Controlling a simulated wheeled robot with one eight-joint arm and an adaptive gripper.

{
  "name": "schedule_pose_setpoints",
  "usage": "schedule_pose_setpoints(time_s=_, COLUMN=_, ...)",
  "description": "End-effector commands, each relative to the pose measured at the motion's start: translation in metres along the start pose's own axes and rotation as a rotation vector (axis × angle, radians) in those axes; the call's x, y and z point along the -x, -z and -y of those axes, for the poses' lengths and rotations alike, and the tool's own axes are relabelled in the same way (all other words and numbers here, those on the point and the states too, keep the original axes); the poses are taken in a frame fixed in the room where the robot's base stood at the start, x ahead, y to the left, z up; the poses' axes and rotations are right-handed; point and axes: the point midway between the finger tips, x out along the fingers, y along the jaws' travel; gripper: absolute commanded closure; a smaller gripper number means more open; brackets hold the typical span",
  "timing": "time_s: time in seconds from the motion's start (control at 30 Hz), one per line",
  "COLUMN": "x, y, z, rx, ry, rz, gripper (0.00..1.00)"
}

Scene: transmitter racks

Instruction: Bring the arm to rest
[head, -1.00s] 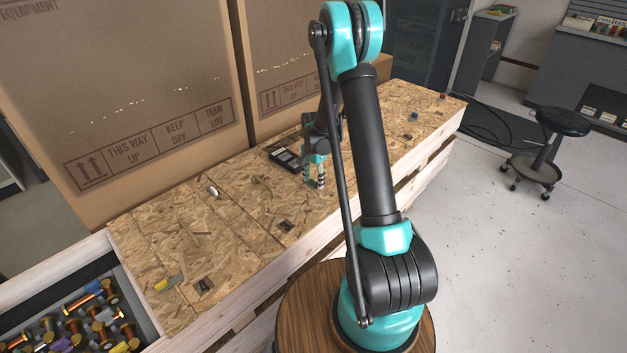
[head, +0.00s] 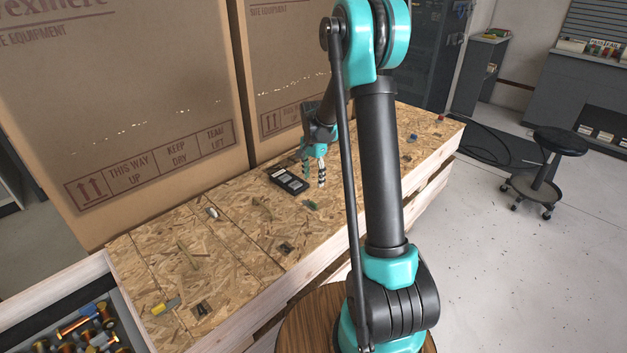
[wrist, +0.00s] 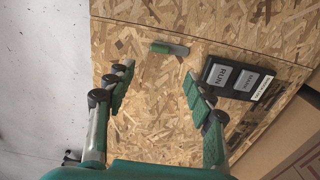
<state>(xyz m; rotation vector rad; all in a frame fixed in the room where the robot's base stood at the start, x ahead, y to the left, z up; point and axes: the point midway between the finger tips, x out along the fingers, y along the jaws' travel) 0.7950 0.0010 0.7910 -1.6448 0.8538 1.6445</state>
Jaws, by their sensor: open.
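My gripper (head: 314,172) hangs above the chipboard top of a wooden crate (head: 232,244), in the middle of the head view. Its two fingers are spread apart with nothing between them. In the wrist view my gripper (wrist: 155,95) shows open over bare chipboard (wrist: 150,125). A small green piece (wrist: 169,48) lies on the board ahead of the fingers; it also shows in the head view (head: 311,204). My arm's upper links rise in front of the crate and hide part of its right side.
A black box with labelled keys (head: 288,180) lies just left of my gripper; one finger is near it in the wrist view (wrist: 238,79). Tall cardboard boxes (head: 130,130) stand behind. A stool (head: 545,160) stands on open floor right.

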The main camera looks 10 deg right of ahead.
Motion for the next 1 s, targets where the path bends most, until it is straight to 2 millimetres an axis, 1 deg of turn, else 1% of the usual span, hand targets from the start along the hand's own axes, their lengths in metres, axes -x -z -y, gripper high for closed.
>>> schedule_pose_setpoints(time_s=0.17, x=0.0, y=0.0, z=0.0, rx=0.001, ry=0.0, rz=0.0, gripper=0.47)
schedule_pose_setpoints(time_s=0.23, x=0.002, y=-0.001, z=-0.003, rx=0.01, ry=0.004, rz=-0.002, gripper=0.47)
schedule_pose_setpoints(time_s=0.37, x=0.015, y=-0.009, z=-0.021, rx=0.068, ry=0.022, rz=-0.014, gripper=0.47)
schedule_pose_setpoints(time_s=0.5, x=0.035, y=-0.024, z=-0.056, rx=0.185, ry=0.059, rz=-0.044, gripper=0.47)
schedule_pose_setpoints(time_s=0.7, x=0.056, y=-0.05, z=-0.11, rx=0.371, ry=0.107, rz=-0.099, gripper=0.47)
schedule_pose_setpoints(time_s=0.87, x=0.063, y=-0.073, z=-0.154, rx=0.516, ry=0.138, rz=-0.151, gripper=0.47)
schedule_pose_setpoints(time_s=1.0, x=0.063, y=-0.094, z=-0.192, rx=0.644, ry=0.158, rz=-0.201, gripper=0.47)
